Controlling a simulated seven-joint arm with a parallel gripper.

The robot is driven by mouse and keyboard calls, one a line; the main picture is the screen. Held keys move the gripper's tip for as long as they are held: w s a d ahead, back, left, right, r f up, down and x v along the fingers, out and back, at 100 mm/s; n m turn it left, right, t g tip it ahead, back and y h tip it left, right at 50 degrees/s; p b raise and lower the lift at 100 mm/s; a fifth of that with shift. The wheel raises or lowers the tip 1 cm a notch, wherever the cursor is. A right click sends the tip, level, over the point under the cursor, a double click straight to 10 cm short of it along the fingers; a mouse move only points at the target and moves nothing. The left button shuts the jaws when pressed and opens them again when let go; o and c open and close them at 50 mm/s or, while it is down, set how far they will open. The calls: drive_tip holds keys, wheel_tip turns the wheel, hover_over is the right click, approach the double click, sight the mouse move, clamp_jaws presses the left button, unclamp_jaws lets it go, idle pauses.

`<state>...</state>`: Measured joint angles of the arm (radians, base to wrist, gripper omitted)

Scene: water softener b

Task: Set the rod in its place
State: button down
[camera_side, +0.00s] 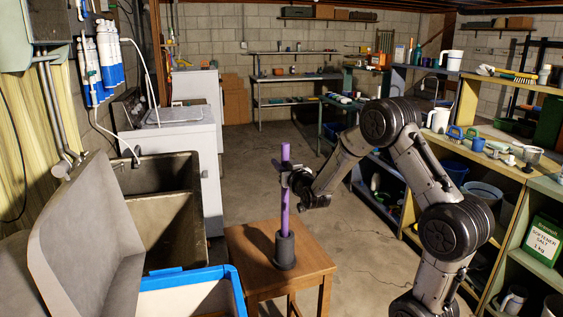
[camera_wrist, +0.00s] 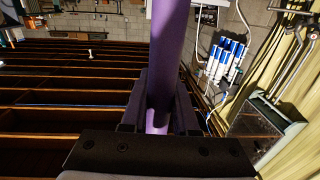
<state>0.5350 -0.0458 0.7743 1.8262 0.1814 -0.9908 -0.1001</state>
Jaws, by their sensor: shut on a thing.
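The purple rod (camera_side: 284,217) stands upright above a small wooden table (camera_side: 250,249). My gripper (camera_side: 288,181) is shut on the rod at its upper half, with a short length showing above the fingers. The rod's lower end meets the top of a dark cylindrical holder (camera_side: 285,252) on the table. It looks to be in the holder's mouth, but I cannot tell how deep. In the wrist view the rod (camera_wrist: 168,40) runs up between both fingers of my gripper (camera_wrist: 158,100). The holder does not show there.
A blue-rimmed bin (camera_side: 190,281) and a deep grey sink (camera_side: 165,215) stand left of the table. Loaded shelves (camera_side: 500,160) line the right side. The floor behind the table is clear.

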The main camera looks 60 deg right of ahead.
drive_tip(key=shift+f, duration=0.4)
drive_tip(key=c, duration=0.6)
unclamp_jaws()
drive_tip(key=v, duration=1.4)
drive_tip(key=shift+w, duration=0.1)
